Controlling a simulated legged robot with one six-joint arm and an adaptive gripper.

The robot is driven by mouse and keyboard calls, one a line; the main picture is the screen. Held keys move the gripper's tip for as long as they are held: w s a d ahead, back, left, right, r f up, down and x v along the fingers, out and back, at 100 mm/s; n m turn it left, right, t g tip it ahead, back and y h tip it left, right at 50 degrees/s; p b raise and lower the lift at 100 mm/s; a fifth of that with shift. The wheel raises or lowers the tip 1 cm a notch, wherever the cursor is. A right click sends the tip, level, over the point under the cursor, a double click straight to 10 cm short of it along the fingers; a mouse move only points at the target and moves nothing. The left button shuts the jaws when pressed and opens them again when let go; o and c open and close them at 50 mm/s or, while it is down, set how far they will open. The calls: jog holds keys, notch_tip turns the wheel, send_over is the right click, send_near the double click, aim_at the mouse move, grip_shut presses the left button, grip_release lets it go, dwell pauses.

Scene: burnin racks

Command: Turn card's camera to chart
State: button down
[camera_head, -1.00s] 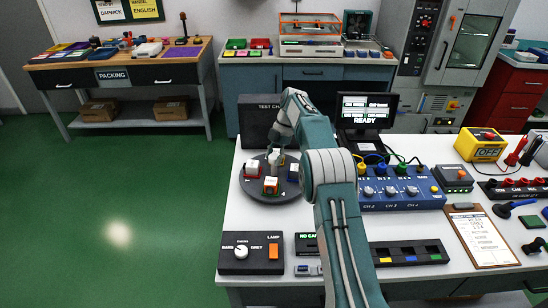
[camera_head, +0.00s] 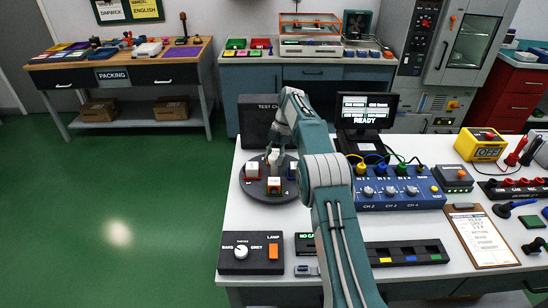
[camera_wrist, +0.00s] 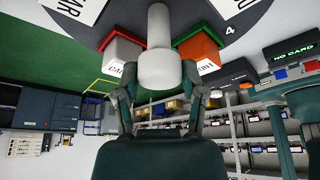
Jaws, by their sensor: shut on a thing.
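A dark round turntable (camera_head: 262,195) stands on the white bench and carries several small coloured blocks. A red-and-white block (camera_head: 252,170) is at its left, a green-and-orange block (camera_head: 274,186) at its front and a blue one (camera_head: 292,172) at its right. A black panel marked "TEST CH" (camera_head: 257,118) stands behind it, its right part hidden by my arm. My gripper (camera_head: 272,149) is over the turntable's middle. In the wrist view it is shut on a white post (camera_wrist: 158,62), between the red and green-orange blocks.
A box with a BARS/GREY knob and orange lamp switch (camera_head: 252,254) sits in front of the turntable. A monitor (camera_head: 366,110) reading READY and a blue channel unit (camera_head: 398,190) stand to the right. A clipboard (camera_head: 482,238) lies further right.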

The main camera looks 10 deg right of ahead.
jog(key=shift+c, duration=0.8)
grip_release()
jog(key=shift+w+f, duration=0.15)
